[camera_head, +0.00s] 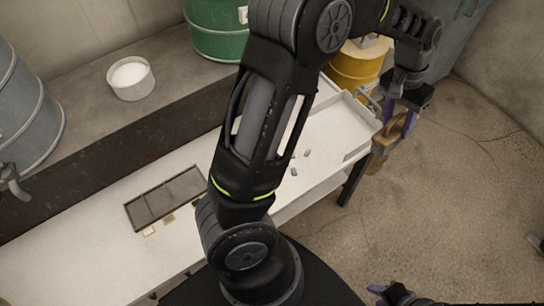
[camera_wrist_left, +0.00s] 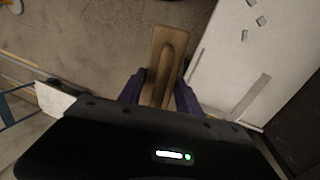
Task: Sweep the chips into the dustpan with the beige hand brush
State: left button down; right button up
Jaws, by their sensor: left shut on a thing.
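The beige hand brush (camera_head: 380,150) is in my left gripper (camera_head: 405,120), off the right end of the white table. In the left wrist view the brush's wooden body (camera_wrist_left: 172,45) sits between the purple fingers of the gripper (camera_wrist_left: 160,95), which are shut on it. Several small grey chips (camera_head: 307,153) lie on the table; they also show in the wrist view (camera_wrist_left: 261,20). A white, low-rimmed shape that looks like the dustpan (camera_head: 352,122) lies at the table's right end, partly behind my arm. My right gripper (camera_head: 385,292) shows only partly at the bottom edge; its opening is unclear.
The white table (camera_head: 65,235) carries a dark framed tray (camera_head: 165,198) at left. Behind stand a green drum (camera_head: 215,35), a yellow drum (camera_head: 357,65) and a white bucket (camera_head: 131,78). A grey drum (camera_head: 25,110) is at far left.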

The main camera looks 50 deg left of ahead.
pick_arm(q)
jog(key=s+a+f+n+t+y+p, duration=0.1)
jog(key=s+a+f+n+p, duration=0.1)
jog(key=s+a+f+n, duration=0.4)
jog(key=s+a+f+n+p, duration=0.3)
jog(key=s+a, duration=0.2)
jog(key=a, duration=0.3)
jog(key=s+a+f+n+p, duration=0.1)
jog(key=s+n, duration=0.3)
jog(key=s, duration=0.2)
jog(key=s+a+f+n+y+p, duration=0.1)
jog(key=s+f+n, duration=0.1)
jog(key=s+n, duration=0.2)
jog(key=s, duration=0.3)
jog(key=shift+s+a+f+p, duration=0.15)
jog(key=shift+a+f+p, duration=0.1)
jog(key=shift+p, duration=0.1)
jog(key=shift+f, duration=0.1)
